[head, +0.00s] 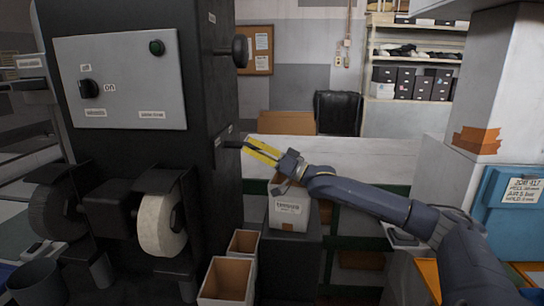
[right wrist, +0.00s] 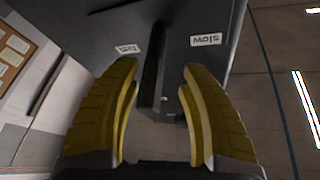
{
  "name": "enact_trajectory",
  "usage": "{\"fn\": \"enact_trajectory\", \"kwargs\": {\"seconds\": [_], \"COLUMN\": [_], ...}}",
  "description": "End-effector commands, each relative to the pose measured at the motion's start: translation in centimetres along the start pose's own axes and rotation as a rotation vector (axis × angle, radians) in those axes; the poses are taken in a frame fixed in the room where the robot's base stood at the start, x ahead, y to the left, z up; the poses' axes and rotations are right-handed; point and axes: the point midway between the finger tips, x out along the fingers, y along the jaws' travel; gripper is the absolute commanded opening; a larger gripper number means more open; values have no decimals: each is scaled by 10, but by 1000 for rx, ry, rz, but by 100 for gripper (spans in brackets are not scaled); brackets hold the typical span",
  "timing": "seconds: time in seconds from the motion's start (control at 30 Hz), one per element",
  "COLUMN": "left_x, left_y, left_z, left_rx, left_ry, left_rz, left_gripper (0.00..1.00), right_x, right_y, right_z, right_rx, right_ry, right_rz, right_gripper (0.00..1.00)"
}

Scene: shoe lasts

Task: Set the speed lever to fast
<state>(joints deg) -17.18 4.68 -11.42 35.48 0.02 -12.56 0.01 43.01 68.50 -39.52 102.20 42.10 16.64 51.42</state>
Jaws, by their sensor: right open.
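The speed lever (right wrist: 150,85) is a dark bar standing out from the side of the dark machine (head: 200,90). In the right wrist view it lies between the two yellow fingers of my right gripper (right wrist: 160,68), with a gap on each side. A label that reads SLOW (right wrist: 205,40) appears upside down to the right of the lever. A second label (right wrist: 127,48), too small to read, is to its left. In the head view my open right gripper (head: 249,146) is at the machine's right side, by the lever. My left gripper is out of view.
A grey control panel (head: 120,80) with a dark knob and a green button is on the machine's front. A black round knob (head: 240,51) juts out above the lever. A white box (head: 289,213) and open cardboard bins (head: 228,278) stand below my right arm.

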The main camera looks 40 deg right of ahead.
Motion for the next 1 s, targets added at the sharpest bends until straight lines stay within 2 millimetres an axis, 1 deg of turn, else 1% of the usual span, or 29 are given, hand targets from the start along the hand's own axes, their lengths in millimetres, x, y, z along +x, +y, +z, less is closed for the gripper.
{"fn": "enact_trajectory", "kwargs": {"seconds": [0.6,1.0], "left_x": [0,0], "left_y": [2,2], "left_z": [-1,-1], "left_rx": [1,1], "left_ry": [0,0], "left_rz": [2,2], "left_gripper": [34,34], "right_x": [-68,-101], "right_y": [1,0], "right_z": [1,0], "right_rx": [-1,0], "right_ry": [-4,-2], "right_rz": [3,1], "right_gripper": [43,43]}}
